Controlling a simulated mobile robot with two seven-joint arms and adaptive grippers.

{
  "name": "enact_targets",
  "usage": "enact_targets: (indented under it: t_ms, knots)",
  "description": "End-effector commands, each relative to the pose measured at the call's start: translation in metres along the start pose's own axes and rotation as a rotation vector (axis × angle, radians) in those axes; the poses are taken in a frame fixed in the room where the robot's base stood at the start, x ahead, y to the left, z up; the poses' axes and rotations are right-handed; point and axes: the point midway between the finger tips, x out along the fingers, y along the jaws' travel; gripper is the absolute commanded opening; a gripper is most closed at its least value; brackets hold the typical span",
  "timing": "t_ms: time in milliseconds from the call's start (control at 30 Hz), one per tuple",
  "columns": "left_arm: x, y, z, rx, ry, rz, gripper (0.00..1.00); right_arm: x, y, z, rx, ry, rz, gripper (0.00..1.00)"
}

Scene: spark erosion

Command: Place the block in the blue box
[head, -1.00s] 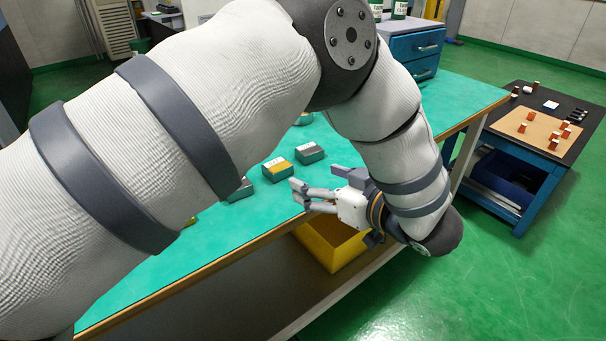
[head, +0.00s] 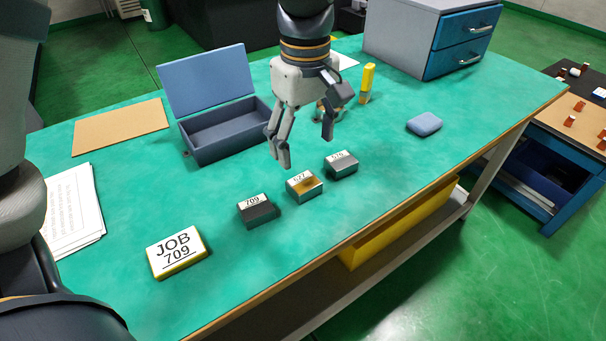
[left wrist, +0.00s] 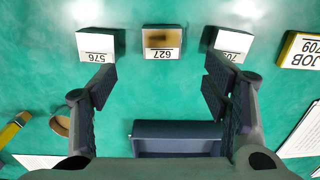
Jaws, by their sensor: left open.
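Three small blocks stand in a row on the green table: a dark grey one labelled 709 (head: 260,213), one with a brownish-gold top labelled 627 (head: 305,188), and a grey one labelled 576 (head: 342,167). A yellow-edged card reading JOB 709 (head: 177,252) is at the front left. The blue box (head: 222,135) is open and empty, its lid raised at the back. My left gripper (head: 305,146) is open and empty, pointing down above the table between the box and the blocks. In the left wrist view, the blocks 576 (left wrist: 96,44), 627 (left wrist: 162,42) and 709 (left wrist: 232,42) lie beyond the fingertips.
A brown board (head: 120,128) and white papers (head: 75,215) lie on the left. A drawer cabinet (head: 430,40) stands at the back right. A yellow bin (head: 400,228) is under the table.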

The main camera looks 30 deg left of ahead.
Motion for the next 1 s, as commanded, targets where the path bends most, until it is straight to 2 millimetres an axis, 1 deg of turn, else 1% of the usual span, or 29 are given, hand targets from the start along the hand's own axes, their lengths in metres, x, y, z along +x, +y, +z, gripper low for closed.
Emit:
enact_targets:
  t_ms: [33,100,167,233,400,500,700,733,767,800,967,1000]
  knots:
    - [0.016,-0.001,0.001,0.001,-0.006,-0.011,0.69,0.005,0.000,0.003,0.000,-0.015,0.001,0.47]
    - [0.028,0.000,0.000,0.002,-0.004,-0.009,0.69,0.006,0.000,0.005,0.000,-0.021,0.001,0.47]
    - [0.033,0.000,0.001,0.002,-0.003,-0.007,0.69,0.007,0.000,0.005,0.000,-0.023,0.001,0.47]
    - [0.043,-0.001,0.001,0.001,-0.004,-0.007,0.69,0.008,0.000,0.006,0.000,-0.026,0.001,0.47]
    - [0.076,-0.005,0.004,0.001,-0.005,-0.006,0.69,0.013,0.000,0.009,0.000,-0.041,0.001,0.47]
    - [0.085,-0.004,0.004,0.001,-0.003,-0.001,0.69,0.015,0.000,0.010,0.000,-0.046,0.002,0.47]
    - [0.085,-0.003,0.003,0.002,-0.001,0.004,0.69,0.014,0.000,0.009,0.000,-0.043,0.002,0.47]
    - [0.085,-0.003,0.003,0.002,-0.001,0.004,0.65,0.014,0.000,0.009,0.000,-0.043,0.002,0.47]
    - [0.085,-0.003,0.003,0.002,-0.001,0.004,0.58,0.014,0.000,0.009,0.000,-0.043,0.002,0.47]
    - [0.084,-0.003,0.003,0.002,-0.001,0.004,0.49,0.014,0.000,0.009,0.000,-0.043,0.002,0.47]
    - [0.084,-0.003,0.003,0.002,-0.001,0.003,0.12,0.014,0.000,0.009,0.000,-0.043,0.001,0.47]
    - [0.085,-0.003,0.003,0.002,-0.001,0.003,0.03,0.014,0.000,0.009,0.000,-0.043,0.002,0.47]
